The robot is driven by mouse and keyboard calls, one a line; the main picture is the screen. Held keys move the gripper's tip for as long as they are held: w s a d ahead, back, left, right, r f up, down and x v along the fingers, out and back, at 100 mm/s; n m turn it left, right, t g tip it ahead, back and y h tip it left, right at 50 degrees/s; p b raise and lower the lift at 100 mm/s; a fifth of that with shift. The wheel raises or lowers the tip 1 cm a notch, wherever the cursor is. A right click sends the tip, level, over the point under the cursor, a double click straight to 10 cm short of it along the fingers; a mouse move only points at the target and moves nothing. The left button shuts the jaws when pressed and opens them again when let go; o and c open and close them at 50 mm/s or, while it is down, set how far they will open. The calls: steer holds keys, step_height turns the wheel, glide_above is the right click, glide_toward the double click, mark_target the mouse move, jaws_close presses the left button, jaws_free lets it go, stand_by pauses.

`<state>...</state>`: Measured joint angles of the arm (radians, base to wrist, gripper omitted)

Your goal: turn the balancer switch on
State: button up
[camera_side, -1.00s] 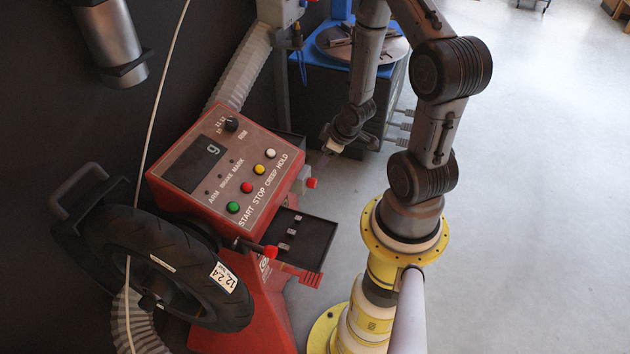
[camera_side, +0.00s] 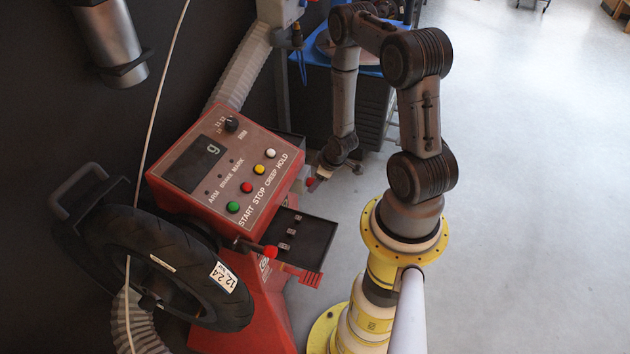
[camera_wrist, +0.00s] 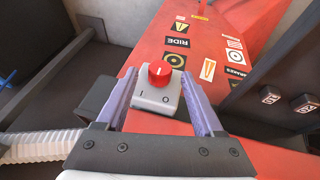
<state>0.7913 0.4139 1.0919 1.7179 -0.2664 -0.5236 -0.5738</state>
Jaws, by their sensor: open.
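The balancer (camera_side: 178,215) is a red machine with a sloped panel at centre left in the side view. Its switch is a grey box (camera_wrist: 156,98) with a red knob (camera_wrist: 159,73) on the red side face in the wrist view. The box carries an "I" mark at left and an "O" mark at right. Which mark the knob points to, I cannot tell. My gripper (camera_wrist: 158,80) is open, its purple-grey fingers on either side of the switch. Contact is not clear. In the side view my gripper (camera_side: 325,171) is beside the knob, at the machine's right side.
A black tray (camera_side: 318,240) with small weights sticks out below the panel. A black tyre (camera_side: 205,290) is mounted at the front left. A dark cabinet (camera_side: 335,105) with a blue top stands behind my gripper.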

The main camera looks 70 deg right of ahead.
steer(key=shift+x, duration=0.85)
jaws_close()
